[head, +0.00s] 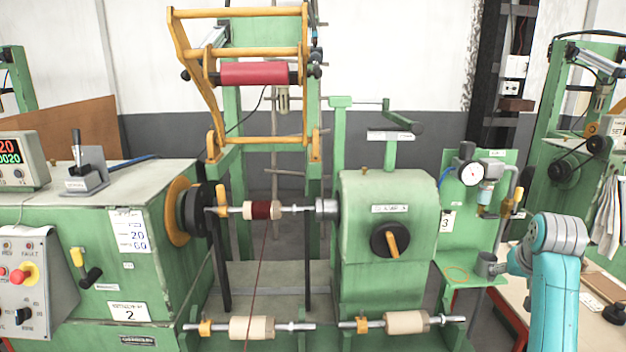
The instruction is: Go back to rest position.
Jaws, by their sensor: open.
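My teal arm (556,285) rises at the lower right edge of the head view, bent at a rounded joint. My gripper itself does not show, so its fingers and anything near them are out of sight. The arm is to the right of the green coil winding machine (388,240), apart from the wound coil (262,210). That coil has dark red wire on a pale core and sits on the spindle between the black chuck and the tailstock. A reddish wire runs down from it.
Two pale bare cores (252,327) (407,322) sit on rods at the front. A control box (30,285) with a red button is at left. A panel with a gauge (471,174) stands behind my arm. A white-topped table (590,325) is at right.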

